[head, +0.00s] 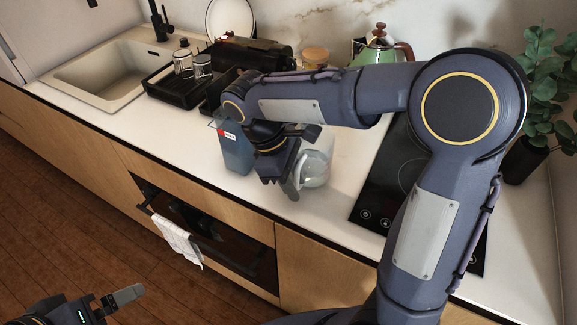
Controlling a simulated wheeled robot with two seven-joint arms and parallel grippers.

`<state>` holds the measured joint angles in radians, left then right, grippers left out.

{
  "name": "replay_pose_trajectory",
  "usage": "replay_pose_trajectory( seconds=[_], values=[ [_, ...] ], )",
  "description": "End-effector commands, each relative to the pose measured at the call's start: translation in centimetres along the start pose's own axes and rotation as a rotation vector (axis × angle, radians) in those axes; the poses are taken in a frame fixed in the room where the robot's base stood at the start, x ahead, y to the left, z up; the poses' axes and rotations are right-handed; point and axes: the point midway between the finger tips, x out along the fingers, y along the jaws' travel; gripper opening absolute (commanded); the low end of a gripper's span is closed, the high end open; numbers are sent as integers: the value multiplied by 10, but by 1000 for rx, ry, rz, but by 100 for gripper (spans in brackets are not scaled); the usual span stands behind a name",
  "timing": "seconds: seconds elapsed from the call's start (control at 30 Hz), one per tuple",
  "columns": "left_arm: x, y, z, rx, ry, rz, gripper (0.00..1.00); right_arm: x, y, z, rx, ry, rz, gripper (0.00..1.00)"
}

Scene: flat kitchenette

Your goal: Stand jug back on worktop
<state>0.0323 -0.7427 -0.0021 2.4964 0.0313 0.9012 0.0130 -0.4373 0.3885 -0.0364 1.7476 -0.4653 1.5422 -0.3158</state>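A blue see-through jug (235,152) with a small red and white label is upright at the worktop (190,142), left of my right gripper. Part of its right side is hidden behind my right wrist. My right gripper (284,186) points down over the front of the worktop, between the jug and a clear round glass vessel (317,170). Its fingers overlap the vessel's left side in the picture; I cannot tell whether they touch or hold anything. My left gripper (120,299) is low at the bottom left, over the floor, away from the worktop; its opening is unclear.
A black hob (372,192) lies right of the glass vessel, partly behind my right arm. A drying rack (172,88) with glasses and a sink (105,75) are at the left. A green kettle (378,50) stands behind. A towel (178,240) hangs on the oven front.

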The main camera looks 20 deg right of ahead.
Motion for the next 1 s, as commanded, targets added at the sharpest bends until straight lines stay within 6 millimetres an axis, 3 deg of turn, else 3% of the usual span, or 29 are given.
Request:
replay_pose_trajectory(
  seconds=[0.17, 0.4, 0.6, 0.87, 1.0],
  values=[
    [-2, 1, -1, 0, 0, 0, 100, -27, 0, 0, 0, 5, 2, 32],
    [-6, 3, -3, 0, 0, 0, 100, -80, 0, -1, 0, 4, 3, 32],
    [-8, 4, -4, 0, 0, 0, 100, -111, 0, 0, 1, 3, 2, 32],
    [-9, 4, -4, 0, 0, 0, 100, -121, 0, 1, 3, 5, -1, 32],
    [-9, 4, -4, 0, 0, 0, 100, -111, 3, 21, 58, 78, -31, 32]
  ],
)
